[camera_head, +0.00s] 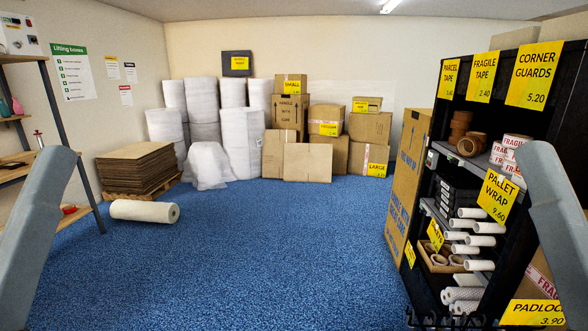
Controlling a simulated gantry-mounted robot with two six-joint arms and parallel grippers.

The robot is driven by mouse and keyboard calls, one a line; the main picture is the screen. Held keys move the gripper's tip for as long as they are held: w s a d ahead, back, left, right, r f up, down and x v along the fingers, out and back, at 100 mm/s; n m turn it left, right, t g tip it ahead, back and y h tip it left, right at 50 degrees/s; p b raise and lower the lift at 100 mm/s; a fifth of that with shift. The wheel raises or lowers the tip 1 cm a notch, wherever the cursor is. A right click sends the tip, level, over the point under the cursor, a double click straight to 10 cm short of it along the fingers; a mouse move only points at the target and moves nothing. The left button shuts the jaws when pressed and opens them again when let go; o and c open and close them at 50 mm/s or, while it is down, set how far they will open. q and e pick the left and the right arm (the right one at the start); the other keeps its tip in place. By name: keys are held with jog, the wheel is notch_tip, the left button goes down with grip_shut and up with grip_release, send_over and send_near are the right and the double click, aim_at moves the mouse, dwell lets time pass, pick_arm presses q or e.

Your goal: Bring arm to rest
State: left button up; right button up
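A grey link of my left arm rises from the lower left corner in the head view, with its rounded top near mid-height. A matching grey link of my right arm stands at the right edge, in front of part of the shelf. Neither gripper shows in this view, so I cannot see their fingers or whether they hold anything.
A black shelf (424,205) with pallet wrap and tape stands at right. A white roll (145,211) lies on the blue carpet (250,245), near stacked cardboard sheets (137,165). Cartons (307,162) and wrapped rolls (241,143) line the back. The middle floor is clear.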

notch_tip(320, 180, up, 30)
jog(key=p, duration=2.6)
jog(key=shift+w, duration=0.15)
